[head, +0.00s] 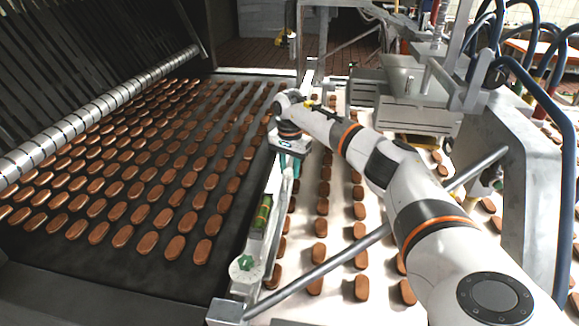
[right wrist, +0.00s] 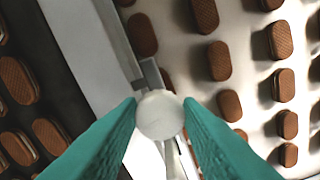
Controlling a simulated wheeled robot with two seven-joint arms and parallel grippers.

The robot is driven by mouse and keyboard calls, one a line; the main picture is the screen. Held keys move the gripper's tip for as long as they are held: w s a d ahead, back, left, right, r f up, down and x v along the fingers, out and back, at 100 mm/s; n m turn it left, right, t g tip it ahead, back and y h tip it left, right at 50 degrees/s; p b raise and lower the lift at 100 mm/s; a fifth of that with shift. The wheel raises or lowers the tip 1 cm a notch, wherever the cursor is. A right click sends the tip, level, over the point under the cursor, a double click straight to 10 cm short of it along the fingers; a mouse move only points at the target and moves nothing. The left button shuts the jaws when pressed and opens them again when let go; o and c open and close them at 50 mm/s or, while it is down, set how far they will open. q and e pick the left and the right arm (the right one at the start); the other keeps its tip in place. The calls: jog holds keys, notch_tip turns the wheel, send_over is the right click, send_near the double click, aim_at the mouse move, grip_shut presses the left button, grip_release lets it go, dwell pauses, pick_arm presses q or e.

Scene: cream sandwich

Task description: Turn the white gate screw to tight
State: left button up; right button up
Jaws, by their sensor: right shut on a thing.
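The white gate screw (right wrist: 160,116) shows in the right wrist view as a round, pale head on a metal bracket. My right gripper (head: 289,168) points down over the metal rail between the dark belt and the white belt. Its teal fingers sit on either side of the screw head and are shut on it. In the head view the screw is mostly hidden by the gripper, and its tightness cannot be told. My left gripper is not in view.
A green knob on a white disc (head: 243,266) sits at the rail's near end. Rows of brown biscuits lie on the dark belt (head: 150,272) and on the white belt (head: 337,265). A diagonal metal bar (head: 325,268) crosses the white belt under my right arm. Metal machinery (head: 415,95) stands behind.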

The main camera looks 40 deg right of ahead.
aim_at(290, 171)
jog(key=m, duration=0.4)
jog(key=shift+r+m+p, duration=0.1)
jog(key=shift+m+p, duration=0.2)
jog(key=shift+s+m, duration=0.1)
jog(key=shift+m, duration=1.8)
jog(key=o, duration=1)
jog(key=shift+r+b, duration=1.3)
jog(key=shift+r, duration=4.7)
